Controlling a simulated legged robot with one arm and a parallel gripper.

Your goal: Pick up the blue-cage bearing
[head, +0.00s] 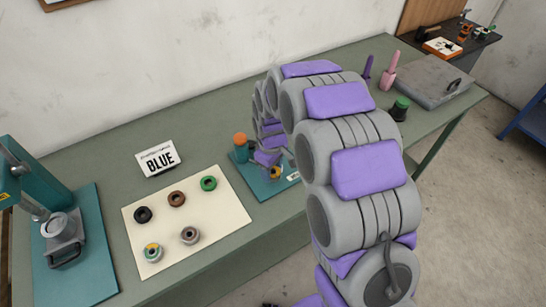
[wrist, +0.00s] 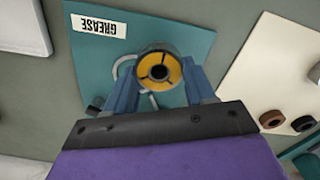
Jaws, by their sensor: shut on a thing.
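My gripper (wrist: 160,78) is shut on a ring-shaped bearing (wrist: 148,66) with a grey outer rim, a yellow-orange face with dark marks and a dark hole. No blue shows on its visible face, so I cannot tell its cage colour. The bearing is over the teal mat (wrist: 190,45) labelled GREASE; it also shows as a small yellow spot in the head view (head: 276,173). On the cream mat (head: 195,214) lie black (head: 143,214), brown (head: 177,198), green (head: 209,183) and grey-brown (head: 190,235) rings, and a yellow-topped one (head: 152,252). A card (head: 157,158) reads BLUE.
An orange-capped container (head: 240,145) stands on the grease mat's left side. A teal press (head: 40,190) with a grey fixture (head: 62,240) stands at the left. A grey case (head: 426,85), a pink bottle (head: 388,75) and a green-topped jar (head: 400,108) are at the right.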

